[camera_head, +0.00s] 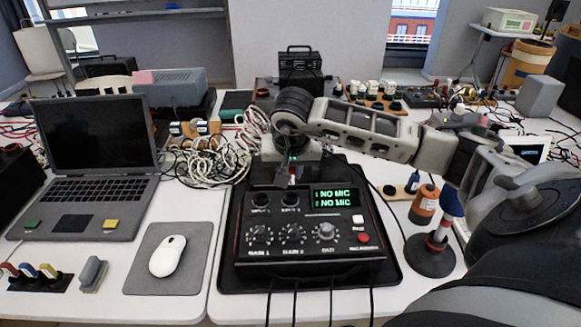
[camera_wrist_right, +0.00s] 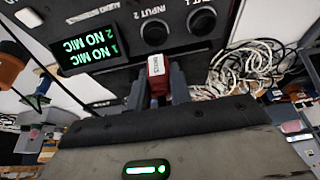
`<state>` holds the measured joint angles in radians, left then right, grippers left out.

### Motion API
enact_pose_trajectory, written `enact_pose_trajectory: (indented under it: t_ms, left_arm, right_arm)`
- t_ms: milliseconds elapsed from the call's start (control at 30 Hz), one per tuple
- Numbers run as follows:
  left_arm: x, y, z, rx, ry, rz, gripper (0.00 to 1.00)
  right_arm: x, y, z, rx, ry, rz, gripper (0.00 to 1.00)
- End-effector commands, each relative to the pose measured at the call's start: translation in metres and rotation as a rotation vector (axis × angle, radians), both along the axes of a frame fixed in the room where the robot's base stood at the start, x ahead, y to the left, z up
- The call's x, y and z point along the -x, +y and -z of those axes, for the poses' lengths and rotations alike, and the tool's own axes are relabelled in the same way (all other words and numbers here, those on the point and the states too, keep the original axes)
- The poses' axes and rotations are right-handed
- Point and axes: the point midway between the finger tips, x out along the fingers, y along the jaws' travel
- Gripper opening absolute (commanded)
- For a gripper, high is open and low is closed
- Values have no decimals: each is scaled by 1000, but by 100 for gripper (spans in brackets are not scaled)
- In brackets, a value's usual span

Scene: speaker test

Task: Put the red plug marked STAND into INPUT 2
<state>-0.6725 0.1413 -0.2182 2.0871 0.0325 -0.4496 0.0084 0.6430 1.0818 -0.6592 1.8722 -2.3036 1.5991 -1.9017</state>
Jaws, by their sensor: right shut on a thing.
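The black audio box (camera_head: 305,262) sits on a dark mat, its display (camera_head: 337,197) reading NO MIC on two lines. INPUT 2 (camera_wrist_right: 153,33) is a round dark socket beside INPUT 1 (camera_wrist_right: 201,20) in the wrist view; in the head view INPUT 2 (camera_head: 290,201) is nearer the display. My right gripper (camera_wrist_right: 158,90) is shut on a red plug (camera_wrist_right: 156,67) with a white label, too small to read surely. The plug's far end points toward the sockets and appears just short of INPUT 2. In the head view my right gripper (camera_head: 291,176) is above the box's back edge. My left gripper is not in view.
A bundle of white cables (camera_head: 215,155) lies left of the box. A laptop (camera_head: 90,165) and a mouse (camera_head: 168,256) on a pad are further left. An orange bottle (camera_head: 424,205) and a round-based stand (camera_head: 430,258) are at the right, under my arm.

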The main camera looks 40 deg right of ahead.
Motion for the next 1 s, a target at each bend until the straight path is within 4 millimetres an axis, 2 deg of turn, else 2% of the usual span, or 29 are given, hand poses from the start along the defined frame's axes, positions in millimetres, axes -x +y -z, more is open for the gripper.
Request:
enact_pose_trajectory:
  t_ms: [433,1000]
  left_arm:
    - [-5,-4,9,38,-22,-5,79]
    - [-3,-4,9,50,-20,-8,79]
  right_arm:
    - [0,-1,33,1,0,0,0]
    - [0,0,37,1,-1,0,0]
